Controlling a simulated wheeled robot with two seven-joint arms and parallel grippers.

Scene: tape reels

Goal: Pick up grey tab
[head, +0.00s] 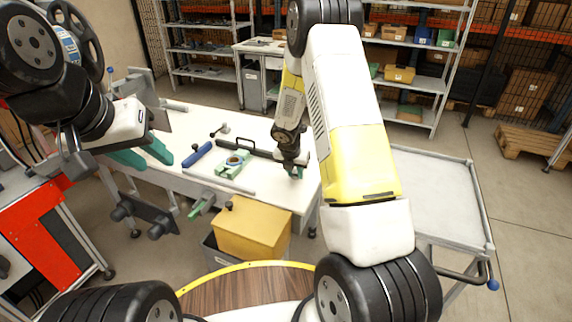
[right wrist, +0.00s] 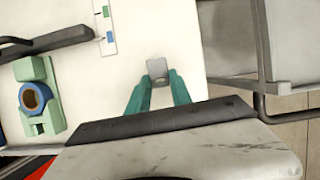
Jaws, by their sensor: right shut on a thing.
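The grey tab (right wrist: 157,67) is a small flat grey piece with a darker notch, seen in the right wrist view over the white table top. My right gripper (right wrist: 158,88) is shut on it, with the teal fingers on either side of its lower part. In the head view my right gripper (head: 296,172) is low over the right end of the table, and the tab is too small to make out there. My left gripper (head: 148,155) is open and empty, with its teal fingers apart over the left part of the table.
A green fixture with a blue ring (head: 235,162) stands on the white table (head: 195,128), beside a dark bar (head: 247,150) and a blue cylinder (head: 197,154). A yellow box (head: 252,230) is in front. A grey cart (head: 430,195) stands right.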

